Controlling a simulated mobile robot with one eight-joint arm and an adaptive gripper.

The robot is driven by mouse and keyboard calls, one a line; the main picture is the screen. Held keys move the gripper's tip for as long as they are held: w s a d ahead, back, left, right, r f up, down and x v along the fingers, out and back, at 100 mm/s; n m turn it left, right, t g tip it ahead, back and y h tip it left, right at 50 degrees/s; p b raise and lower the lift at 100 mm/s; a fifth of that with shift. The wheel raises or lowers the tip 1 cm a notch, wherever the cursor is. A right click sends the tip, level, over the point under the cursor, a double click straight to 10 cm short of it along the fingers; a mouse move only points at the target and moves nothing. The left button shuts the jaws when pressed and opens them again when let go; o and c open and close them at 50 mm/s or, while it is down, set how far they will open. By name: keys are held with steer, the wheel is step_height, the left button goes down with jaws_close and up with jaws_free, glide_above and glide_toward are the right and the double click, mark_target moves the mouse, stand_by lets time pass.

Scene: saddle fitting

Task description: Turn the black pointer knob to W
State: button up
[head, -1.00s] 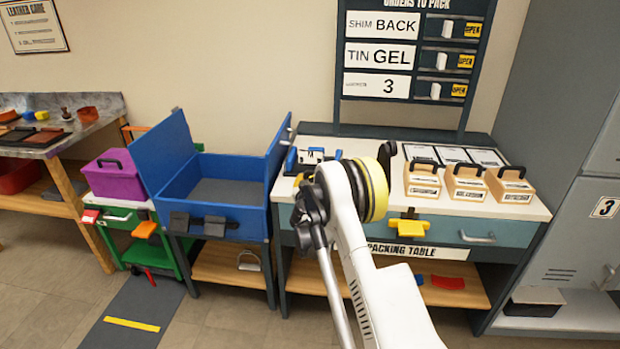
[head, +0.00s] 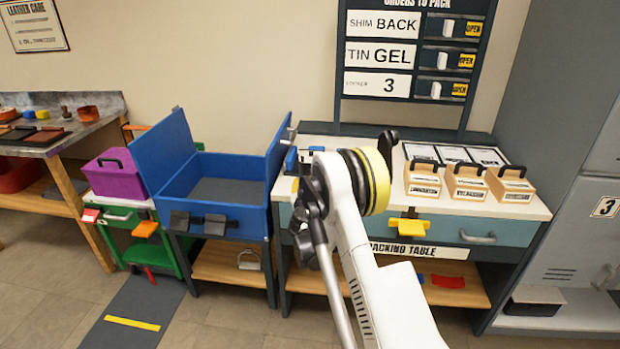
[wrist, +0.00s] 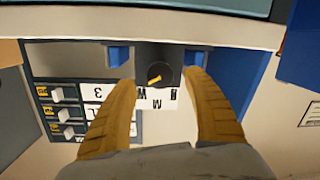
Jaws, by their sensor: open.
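The black pointer knob (wrist: 163,74) shows in the wrist view, near the top middle, with a yellow pointer mark slanting to the lower left. A white label (wrist: 157,98) below it carries small letters, upside down in this view; the mark slants toward the leftmost letter, which is too small to read surely. My gripper (wrist: 157,60) is open, its yellow fingers on either side of the knob and apart from it. Blue blocks show near both fingertips. In the head view my arm hides the knob and most of the gripper.
The packing table (head: 512,212) holds several wooden boxes on the right. A blue open bin (head: 240,168) stands left of it. The order board (head: 418,65) rises behind, and grey lockers (head: 560,235) stand at the right.

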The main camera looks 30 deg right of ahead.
steer(key=v, duration=0.7)
steer(key=shift+s+a, duration=0.15)
steer(key=shift+s, duration=0.15)
steer(key=shift+r, duration=0.1)
